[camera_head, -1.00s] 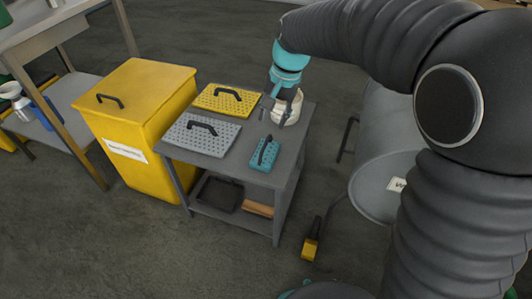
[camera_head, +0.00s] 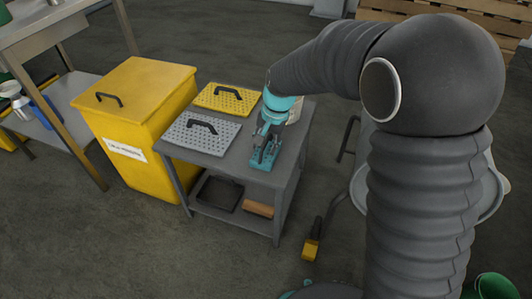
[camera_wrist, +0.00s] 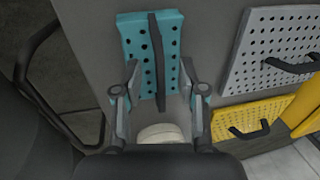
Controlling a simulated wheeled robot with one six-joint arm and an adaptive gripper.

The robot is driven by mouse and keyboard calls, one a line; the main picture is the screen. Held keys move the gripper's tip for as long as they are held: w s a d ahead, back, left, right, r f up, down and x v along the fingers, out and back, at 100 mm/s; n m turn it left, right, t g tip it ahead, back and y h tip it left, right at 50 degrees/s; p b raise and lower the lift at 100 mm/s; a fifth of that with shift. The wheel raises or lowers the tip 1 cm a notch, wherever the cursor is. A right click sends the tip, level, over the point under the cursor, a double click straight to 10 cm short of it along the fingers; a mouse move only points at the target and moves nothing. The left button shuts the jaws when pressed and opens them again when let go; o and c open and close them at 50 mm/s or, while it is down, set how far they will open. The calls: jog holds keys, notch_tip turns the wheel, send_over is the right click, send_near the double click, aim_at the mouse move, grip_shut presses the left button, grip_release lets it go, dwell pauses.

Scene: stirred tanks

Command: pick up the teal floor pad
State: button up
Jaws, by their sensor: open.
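The teal floor pad (camera_head: 258,165) lies on the grey cart top at its front right corner. It is a narrow perforated plate with a dark bar handle along its middle. It also shows in the wrist view (camera_wrist: 135,42), at the top centre. My gripper (camera_head: 266,143) is above the pad and partly hides it in the head view. In the wrist view my gripper (camera_wrist: 158,72) is open and empty, with one finger on each side of the handle's line. I cannot tell whether the fingertips touch the pad.
A grey perforated pad (camera_head: 187,137) and a yellow perforated pad (camera_head: 222,97) lie beside it on the cart (camera_head: 240,160). A cream round container (camera_wrist: 160,132) stands close by. A yellow bin (camera_head: 150,100) is at left, a grey tank (camera_head: 360,185) at right.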

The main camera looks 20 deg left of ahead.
aim_at(266, 143)
jog(key=shift+c, duration=0.2)
grip_shut()
jog(key=shift+r, duration=0.65)
jog(key=r, duration=0.1)
jog(key=d+r, duration=0.1)
jog(key=r, duration=0.1)
jog(key=shift+s+r, duration=0.1)
jog(key=shift+r, duration=0.1)
jog(key=s+d+r, duration=0.3)
jog(key=d+r, duration=0.3)
jog(key=d, duration=0.4)
jog(key=shift+s+r, duration=0.15)
jog(key=shift+d, duration=0.1)
